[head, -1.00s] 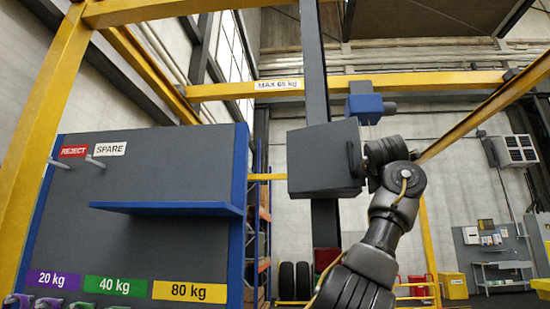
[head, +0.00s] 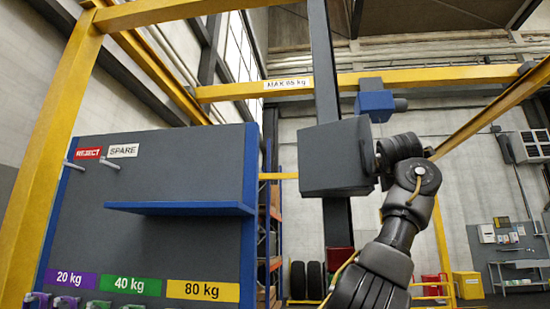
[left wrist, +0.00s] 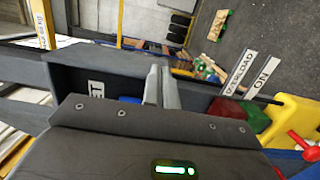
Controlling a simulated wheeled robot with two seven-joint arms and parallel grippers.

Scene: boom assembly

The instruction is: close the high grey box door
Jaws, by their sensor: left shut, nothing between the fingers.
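The high grey box (head: 335,158) is on a tall dark post in the head view, with a broad flat grey face showing. Its right edge is beside my dark arm, which rises from the bottom. The fingers there are hidden, and I cannot tell how far the door stands open. In the left wrist view my left gripper (left wrist: 161,85) is shut and empty. Its pale fingers lie in front of a dark grey panel (left wrist: 85,68) with a partly covered white label (left wrist: 96,88). I cannot tell whether they touch it. My right gripper is not in view.
A grey board (head: 150,180) with a blue shelf (head: 180,208) stands at left. A yellow beam (head: 225,91) crosses above, near a blue block (head: 375,104). In the left wrist view, yellow (left wrist: 295,125), red (left wrist: 252,115) and green (left wrist: 228,107) parts sit at right.

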